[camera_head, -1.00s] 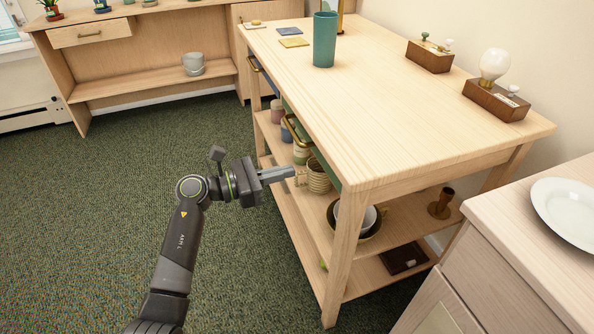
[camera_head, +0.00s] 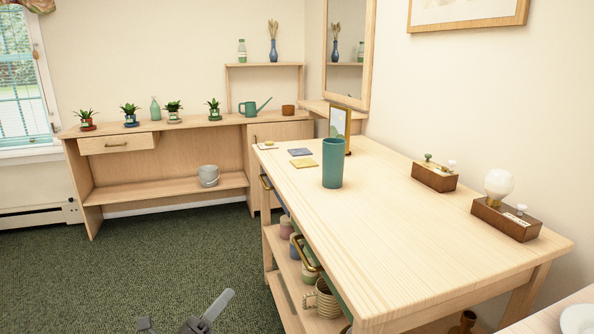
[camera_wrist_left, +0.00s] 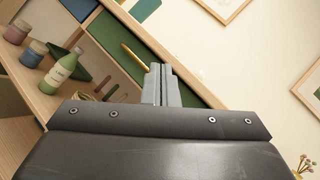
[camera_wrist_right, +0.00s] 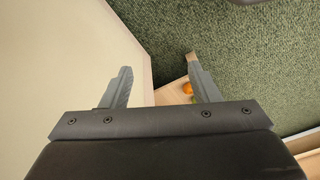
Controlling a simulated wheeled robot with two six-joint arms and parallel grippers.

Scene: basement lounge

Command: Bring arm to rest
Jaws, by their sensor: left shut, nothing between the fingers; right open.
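My left gripper (camera_head: 218,306) is at the bottom edge of the head view, to the left of the wooden table, over the green carpet. In the left wrist view its two fingers (camera_wrist_left: 160,84) are pressed together with nothing between them, and a brass handle on a green drawer front (camera_wrist_left: 110,45) lies beyond them. My right gripper is outside the head view. In the right wrist view its fingers (camera_wrist_right: 158,88) are spread apart and empty, above the carpet and beside a pale surface.
The wooden table (camera_head: 420,240) holds a teal cup (camera_head: 332,163), coasters (camera_head: 303,163), and two wooden blocks with fittings. A sideboard (camera_head: 160,185) with plants stands at the back. Carpet (camera_head: 150,270) is open on the left.

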